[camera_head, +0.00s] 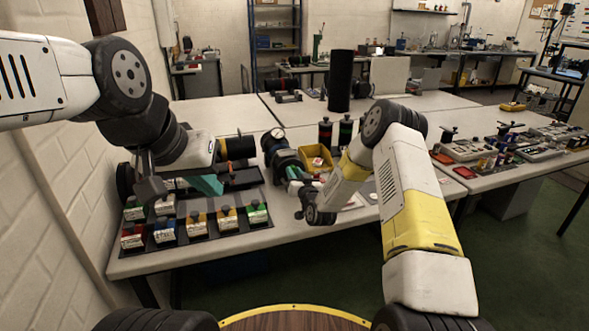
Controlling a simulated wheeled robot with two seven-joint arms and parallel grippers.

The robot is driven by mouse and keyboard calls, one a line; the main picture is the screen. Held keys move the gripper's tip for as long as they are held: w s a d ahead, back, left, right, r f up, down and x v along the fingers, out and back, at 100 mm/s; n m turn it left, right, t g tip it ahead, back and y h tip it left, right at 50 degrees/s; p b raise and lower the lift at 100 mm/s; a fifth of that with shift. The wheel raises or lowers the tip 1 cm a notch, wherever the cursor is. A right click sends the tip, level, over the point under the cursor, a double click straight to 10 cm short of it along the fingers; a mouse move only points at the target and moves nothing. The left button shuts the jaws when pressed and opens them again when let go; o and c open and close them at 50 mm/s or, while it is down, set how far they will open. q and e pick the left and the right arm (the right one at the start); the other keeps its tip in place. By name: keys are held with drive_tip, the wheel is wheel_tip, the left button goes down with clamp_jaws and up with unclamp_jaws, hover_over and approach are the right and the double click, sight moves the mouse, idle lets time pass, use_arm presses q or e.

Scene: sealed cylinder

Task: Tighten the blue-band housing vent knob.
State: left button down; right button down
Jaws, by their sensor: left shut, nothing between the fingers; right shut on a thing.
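A row of small white housings with coloured bands stands at the front left of the table. The blue-band housing (165,231) is second from the left, between the red-band housing (132,236) and the yellow-band housing (197,224). A dark knob shows on its top; how tight it is cannot be told. My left gripper (150,188) is shut and empty, pointing down above and behind this row, apart from the blue-band housing. My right gripper (300,203) is at the table's front middle, beside a dark cylinder with a gauge (280,150). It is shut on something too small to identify.
A yellow bin (315,158) stands behind my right gripper. Two dark bottles (325,132) and a tall black cylinder (340,80) stand farther back. An orange-band housing (228,219) and a green-band housing (257,214) continue the row. Trays of parts (470,149) cover the right table.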

drive_tip(key=m, duration=0.6)
drive_tip(key=shift+m, duration=0.3)
drive_tip(key=m, duration=0.5)
drive_tip(key=shift+f, duration=0.1)
drive_tip(key=m, duration=0.6)
drive_tip(key=shift+m, duration=0.4)
drive_tip(key=m, duration=0.5)
drive_tip(key=shift+m, duration=0.4)
drive_tip(key=c, duration=1.2)
unclamp_jaws()
drive_tip(key=v, duration=0.7)
drive_tip(key=shift+s, duration=0.35)
